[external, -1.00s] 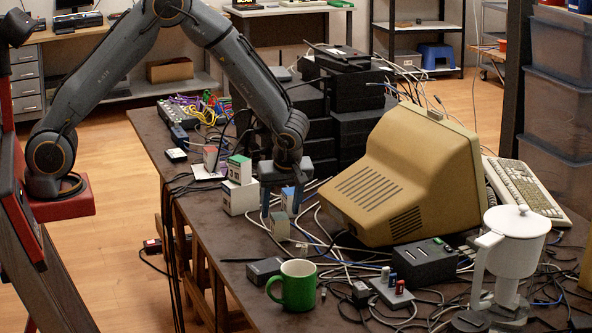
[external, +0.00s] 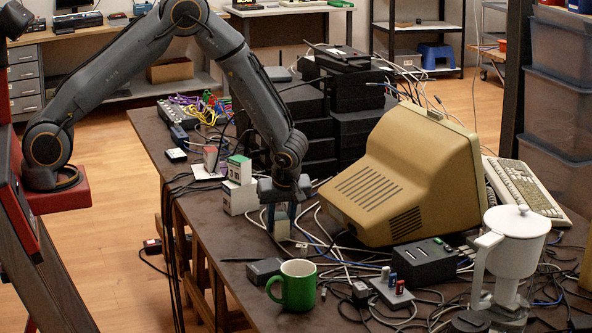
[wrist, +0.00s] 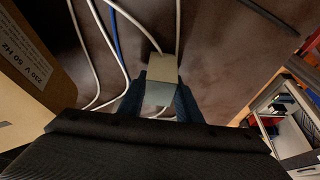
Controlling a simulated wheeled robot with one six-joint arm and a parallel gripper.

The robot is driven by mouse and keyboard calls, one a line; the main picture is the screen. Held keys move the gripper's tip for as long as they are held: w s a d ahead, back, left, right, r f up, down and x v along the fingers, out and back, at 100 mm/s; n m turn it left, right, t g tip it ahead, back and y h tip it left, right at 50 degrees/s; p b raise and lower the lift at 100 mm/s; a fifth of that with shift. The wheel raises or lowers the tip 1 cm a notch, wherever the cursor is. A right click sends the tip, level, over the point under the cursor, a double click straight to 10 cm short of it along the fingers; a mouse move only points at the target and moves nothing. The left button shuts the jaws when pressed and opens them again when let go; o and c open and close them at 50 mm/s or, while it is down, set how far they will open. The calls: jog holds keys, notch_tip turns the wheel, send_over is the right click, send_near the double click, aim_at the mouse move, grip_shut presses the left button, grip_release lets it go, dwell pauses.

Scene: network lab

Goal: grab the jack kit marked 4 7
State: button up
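A small pale box (external: 282,229), which had a blue top in view earlier, stands on the dark table left of the beige monitor. No marking on it can be read. My gripper (external: 281,214) points down around it, one finger on each side, and hides its top. In the wrist view the pale box (wrist: 162,72) sits between the blue-grey fingertips of my gripper (wrist: 162,100), which appear to touch its sides. A green-topped white box marked 3 (external: 239,170) stands on another white box (external: 240,199) to the left. A red-topped box (external: 211,158) is behind them.
The beige monitor (external: 405,180) stands close on the right. Loose cables (external: 325,222) run around the box. A green mug (external: 297,286) and a small dark box (external: 264,271) are in front. Black stacked equipment (external: 340,115) is behind. The table's left edge is near.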

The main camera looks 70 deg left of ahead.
jog(key=c, duration=0.3)
